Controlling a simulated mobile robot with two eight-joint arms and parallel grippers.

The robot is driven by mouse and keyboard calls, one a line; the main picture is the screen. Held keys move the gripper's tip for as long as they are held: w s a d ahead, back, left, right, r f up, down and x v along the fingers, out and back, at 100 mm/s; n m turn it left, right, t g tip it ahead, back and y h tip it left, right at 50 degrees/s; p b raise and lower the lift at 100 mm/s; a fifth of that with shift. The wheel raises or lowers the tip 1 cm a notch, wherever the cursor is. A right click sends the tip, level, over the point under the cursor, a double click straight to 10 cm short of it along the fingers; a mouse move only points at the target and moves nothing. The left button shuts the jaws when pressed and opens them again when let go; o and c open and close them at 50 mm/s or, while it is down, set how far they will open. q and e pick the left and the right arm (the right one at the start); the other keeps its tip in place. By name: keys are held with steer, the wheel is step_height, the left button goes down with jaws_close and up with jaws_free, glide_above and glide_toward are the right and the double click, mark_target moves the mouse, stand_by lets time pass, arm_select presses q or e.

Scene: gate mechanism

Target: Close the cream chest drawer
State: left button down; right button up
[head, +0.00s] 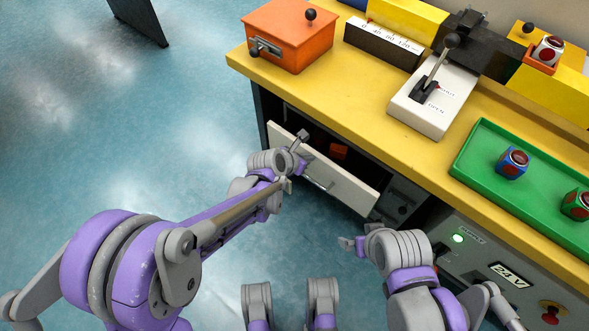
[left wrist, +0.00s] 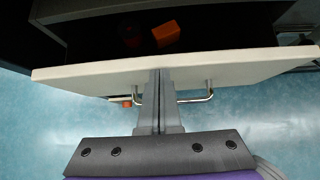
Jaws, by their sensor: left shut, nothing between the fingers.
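The cream chest drawer (head: 350,187) stands open under the yellow bench, its cream front pulled out from the dark cabinet. In the left wrist view its front (left wrist: 235,67) runs across the picture, with a metal bar handle (left wrist: 195,98). An orange block (head: 338,152) lies inside; it also shows in the left wrist view (left wrist: 166,33). My left gripper (head: 303,139) is shut and empty at the drawer front. Its fingers (left wrist: 158,76) overlap the front beside the handle; I cannot tell whether they touch.
The yellow bench top (head: 390,140) overhangs the drawer. On it stand an orange box (head: 288,38), a white lever unit (head: 425,112) and a green tray (head: 478,158) with coloured blocks. A grey 24 V panel (head: 480,262) is to the right.

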mark_target(314, 153)
arm_select(q)
steer(key=shift+w+d, duration=1.3)
steer(key=shift+a, duration=0.15)
